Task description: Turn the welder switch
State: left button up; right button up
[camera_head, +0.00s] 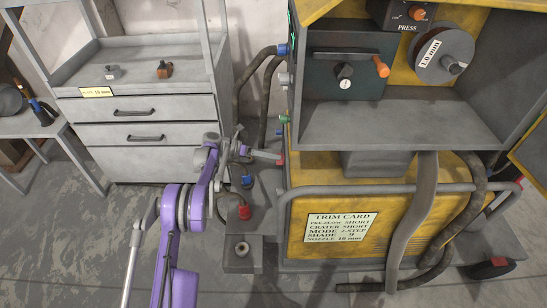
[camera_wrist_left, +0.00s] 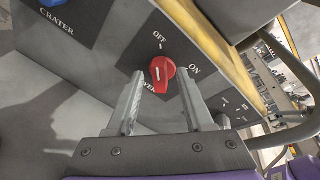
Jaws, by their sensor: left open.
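The welder switch is a red knob (camera_wrist_left: 162,69) on a dark plate marked OFF and ON, seen in the left wrist view. A short white line shows on the knob, close to the OFF side; its exact setting is hard to tell. My left gripper (camera_wrist_left: 160,77) is open, with one finger on each side of the knob. Both fingers look apart from it, though the depth is unclear. In the head view my left gripper (camera_head: 264,154) reaches the left side of the yellow welder (camera_head: 400,215). My right gripper is not in view.
A blue knob (camera_wrist_left: 54,2) marked CRATER sits near the switch. A grey tube rail (camera_head: 400,189) runs around the welder's front. Dark hoses (camera_head: 266,85) hang at its left. A grey drawer cabinet (camera_head: 140,160) stands farther left. A trim card (camera_head: 340,228) is on the welder.

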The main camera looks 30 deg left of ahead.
pick_arm(q)
jog(key=shift+w+d+f, duration=0.1)
jog(key=shift+w+d, duration=0.1)
jog(key=shift+d, duration=0.1)
grip_shut()
dwell(0.5)
jog(key=shift+s+d+f+m+t+y+b, duration=0.15)
jog(key=shift+m+t+b, duration=0.55)
jog(key=shift+m, duration=1.75)
jog(key=shift+s+d+f+m+t+y+b, duration=0.2)
jog(key=shift+m+t, duration=1.05)
jog(key=shift+m, duration=1.15)
jog(key=shift+s+m+t+h+b, duration=0.1)
jog(key=shift+s+m+t+b, duration=0.25)
jog(key=shift+m+t, duration=1.35)
jog(key=shift+w+m+g, duration=0.1)
jog(key=shift+m+g, duration=0.65)
jog(key=shift+m, duration=0.1)
